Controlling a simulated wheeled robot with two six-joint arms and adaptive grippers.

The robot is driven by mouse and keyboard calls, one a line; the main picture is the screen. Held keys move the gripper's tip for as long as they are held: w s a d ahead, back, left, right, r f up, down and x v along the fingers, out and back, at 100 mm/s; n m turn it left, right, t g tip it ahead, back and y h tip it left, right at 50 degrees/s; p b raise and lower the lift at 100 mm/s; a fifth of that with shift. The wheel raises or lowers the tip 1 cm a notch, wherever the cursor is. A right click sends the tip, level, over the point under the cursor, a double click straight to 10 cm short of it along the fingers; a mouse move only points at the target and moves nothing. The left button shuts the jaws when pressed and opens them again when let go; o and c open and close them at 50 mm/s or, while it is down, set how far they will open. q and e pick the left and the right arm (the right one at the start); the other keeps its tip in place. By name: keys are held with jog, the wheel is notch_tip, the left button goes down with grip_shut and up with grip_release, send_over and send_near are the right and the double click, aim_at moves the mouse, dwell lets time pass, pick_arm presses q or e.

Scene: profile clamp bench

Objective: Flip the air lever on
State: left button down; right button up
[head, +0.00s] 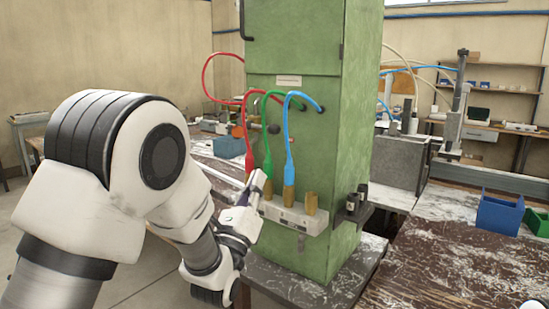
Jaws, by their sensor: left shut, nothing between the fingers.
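A pale valve block (293,216) with brass fittings is mounted on the front of the green cabinet (300,110). Red (249,150), green (267,150) and blue (289,150) hoses run from the cabinet down toward it. The rightmost brass fitting (310,203) has no hose. My left gripper (258,182) is shut and empty at the left end of the block, covering part of it. I cannot tell whether it touches the block. I cannot make out the air lever clearly; it may be hidden behind the gripper. My right gripper is not in view.
A dark bracket (352,208) juts from the cabinet's right side. A brown worn bench (450,265) with a blue bin (500,215) and a green bin (537,222) is at right. A cluttered table with a blue box (229,147) is behind my left arm.

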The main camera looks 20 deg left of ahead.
aim_at(262, 127)
pick_arm(q)
jog(key=p+x, duration=0.3)
jog(key=x, duration=0.7)
jog(key=shift+w+d+p, duration=0.2)
jog(key=shift+d+p, duration=0.05)
jog(key=shift+p, duration=0.05)
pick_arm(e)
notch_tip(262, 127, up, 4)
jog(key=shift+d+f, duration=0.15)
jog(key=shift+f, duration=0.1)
pick_arm(q)
jog(key=shift+f, duration=0.1)
jog(key=shift+y, duration=0.3)
jog(key=shift+s+d+r+n+y+p, duration=0.15)
jog(key=shift+r+n+y+p, duration=0.25)
jog(key=shift+n, duration=0.5)
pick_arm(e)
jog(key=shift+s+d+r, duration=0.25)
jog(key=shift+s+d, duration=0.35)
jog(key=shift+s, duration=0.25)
